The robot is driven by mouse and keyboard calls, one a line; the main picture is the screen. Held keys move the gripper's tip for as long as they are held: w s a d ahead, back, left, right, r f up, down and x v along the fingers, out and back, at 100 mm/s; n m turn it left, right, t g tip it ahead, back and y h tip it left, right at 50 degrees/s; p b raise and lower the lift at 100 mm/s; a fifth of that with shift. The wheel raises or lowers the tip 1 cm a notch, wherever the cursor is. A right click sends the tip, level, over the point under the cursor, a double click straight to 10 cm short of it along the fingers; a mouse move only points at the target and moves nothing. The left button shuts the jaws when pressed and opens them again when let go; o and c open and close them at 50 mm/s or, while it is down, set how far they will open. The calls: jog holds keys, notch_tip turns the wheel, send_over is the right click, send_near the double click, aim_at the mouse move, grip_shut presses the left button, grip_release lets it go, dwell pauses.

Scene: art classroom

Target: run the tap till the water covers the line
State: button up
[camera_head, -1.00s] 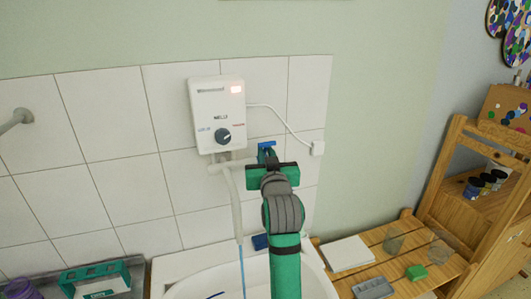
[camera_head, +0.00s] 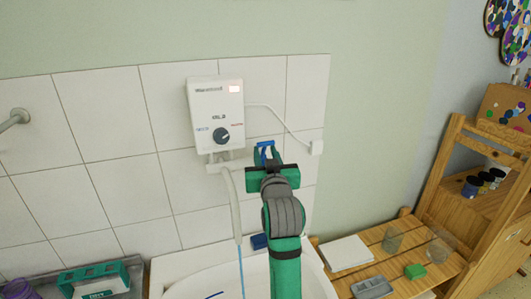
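A white water heater (camera_head: 217,115) with a dark dial (camera_head: 221,135) and a lit display hangs on the tiled wall. A pale spout (camera_head: 235,205) bends down from it, and a thin blue stream of water (camera_head: 241,272) falls into the white basin (camera_head: 205,287). A blue tap handle (camera_head: 265,149) shows right of the spout's top. My gripper (camera_head: 267,160) is at this handle, its fingers partly hidden by its own body; I cannot tell whether they grip it.
A green caddy (camera_head: 97,280) stands left of the basin. A blue block (camera_head: 259,241) lies on the basin's back rim.

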jog(key=s+d, duration=0.1)
jog(key=s, duration=0.8)
jog(key=shift+s+d, duration=0.15)
jog(key=shift+s, duration=0.1)
